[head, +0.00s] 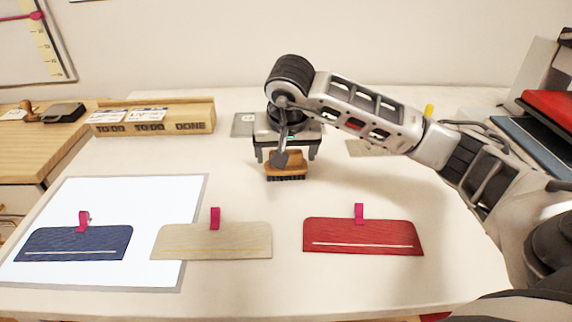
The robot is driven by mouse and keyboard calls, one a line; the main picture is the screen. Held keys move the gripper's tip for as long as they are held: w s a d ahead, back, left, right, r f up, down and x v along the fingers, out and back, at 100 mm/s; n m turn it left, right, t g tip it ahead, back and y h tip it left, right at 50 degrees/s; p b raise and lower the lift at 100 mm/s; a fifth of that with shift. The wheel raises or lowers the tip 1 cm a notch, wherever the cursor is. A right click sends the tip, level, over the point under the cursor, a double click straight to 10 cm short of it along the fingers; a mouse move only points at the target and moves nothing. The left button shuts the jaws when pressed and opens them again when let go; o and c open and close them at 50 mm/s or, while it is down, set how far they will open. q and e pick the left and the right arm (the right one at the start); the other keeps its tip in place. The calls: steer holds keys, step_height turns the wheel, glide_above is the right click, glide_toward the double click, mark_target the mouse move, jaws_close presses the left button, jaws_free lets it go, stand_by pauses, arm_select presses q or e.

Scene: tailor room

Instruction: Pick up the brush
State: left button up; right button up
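The brush (287,166) has a brown wooden body and dark bristles. It stands bristles down on the white table, near the middle of the head view. My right gripper (287,157) comes in from the right and points down over the brush. Its two fingers are spread, one on each side of the brush's upper part. I see a gap between the fingers and the wood, so the brush does not look clamped. Part of the brush's top is hidden behind the gripper. My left gripper is not in view.
Blue (78,243), beige (212,241) and red (364,237) fabric pieces with pink clips lie in front. The blue one and part of the beige one lie on a white board (140,196). A wooden organizer (160,118) stands at the back left. Bare table surrounds the brush.

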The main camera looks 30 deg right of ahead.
steer(key=c, duration=0.9)
steer(key=shift+r, duration=0.15)
